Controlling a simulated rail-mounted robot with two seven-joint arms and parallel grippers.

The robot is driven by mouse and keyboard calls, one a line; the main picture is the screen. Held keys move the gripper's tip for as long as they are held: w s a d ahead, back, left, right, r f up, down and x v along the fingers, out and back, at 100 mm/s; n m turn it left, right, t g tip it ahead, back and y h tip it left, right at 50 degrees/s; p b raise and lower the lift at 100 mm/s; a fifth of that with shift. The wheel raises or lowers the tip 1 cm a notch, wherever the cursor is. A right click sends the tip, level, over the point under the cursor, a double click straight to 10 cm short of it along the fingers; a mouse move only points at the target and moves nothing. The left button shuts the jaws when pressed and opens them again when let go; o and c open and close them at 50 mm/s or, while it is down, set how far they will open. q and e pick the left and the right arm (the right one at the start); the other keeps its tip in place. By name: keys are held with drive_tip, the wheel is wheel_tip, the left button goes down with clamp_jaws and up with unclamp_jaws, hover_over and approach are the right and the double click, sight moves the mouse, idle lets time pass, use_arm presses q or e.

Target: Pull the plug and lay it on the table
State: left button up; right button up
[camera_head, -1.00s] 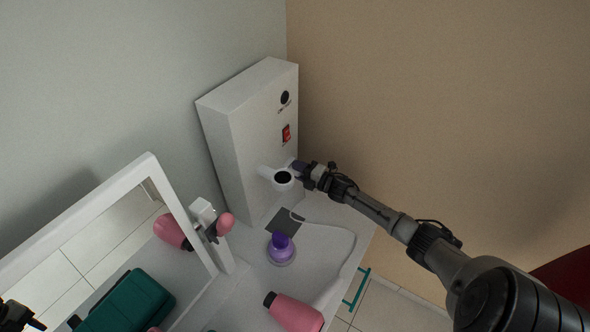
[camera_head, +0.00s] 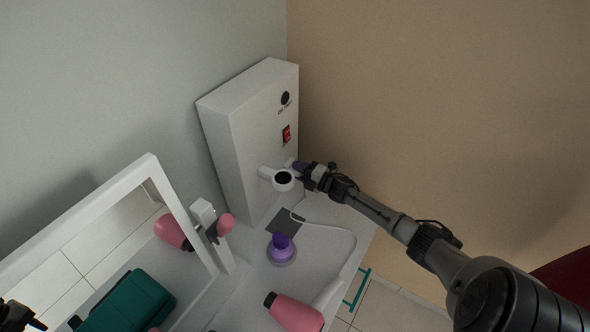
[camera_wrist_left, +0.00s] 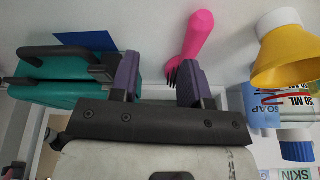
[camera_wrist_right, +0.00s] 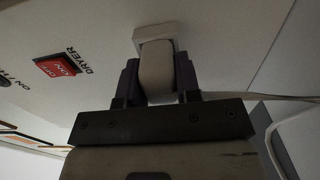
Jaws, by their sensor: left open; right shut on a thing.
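The pale plug (camera_wrist_right: 157,72) is held between the purple fingers of my right gripper (camera_wrist_right: 160,80), which is shut on it. It is right at the square socket (camera_wrist_right: 153,36) on the white box; I cannot tell how far it sits in. In the head view my right gripper (camera_head: 302,169) is at the box's front face, beside a white round holder. A white cable (camera_wrist_right: 285,97) runs off to the right. The white table top (camera_head: 333,212) lies below the box. My left gripper (camera_wrist_left: 158,80) is open and empty, near a pink object (camera_wrist_left: 199,32).
The white box (camera_head: 250,130) has a red switch (camera_head: 287,134). A purple item (camera_head: 281,246), a dark square (camera_head: 284,221) and a pink hair dryer (camera_head: 296,312) are on the table. A white-framed mirror (camera_head: 160,185) stands left. A green case (camera_wrist_left: 45,85) and bottles are near my left gripper.

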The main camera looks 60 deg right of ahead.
use_arm(q)
drive_tip(key=shift+r, duration=0.1)
use_arm(e)
drive_tip(key=shift+s, duration=0.15)
use_arm(q)
drive_tip(key=shift+s, duration=0.15)
use_arm(e)
drive_tip(key=shift+s, duration=0.25)
use_arm(q)
drive_tip(key=shift+r, duration=0.1)
drive_tip(key=shift+a, duration=0.1)
use_arm(e)
drive_tip(key=shift+s, duration=0.1)
use_arm(q)
drive_tip(key=shift+r+p, duration=0.3)
drive_tip(key=shift+p, duration=0.15)
use_arm(e)
drive_tip(key=shift+s, duration=0.45)
use_arm(q)
drive_tip(key=shift+r, duration=0.15)
use_arm(e)
drive_tip(key=shift+s, duration=0.25)
use_arm(q)
drive_tip(key=shift+r, duration=0.1)
use_arm(e)
drive_tip(key=shift+s, duration=0.15)
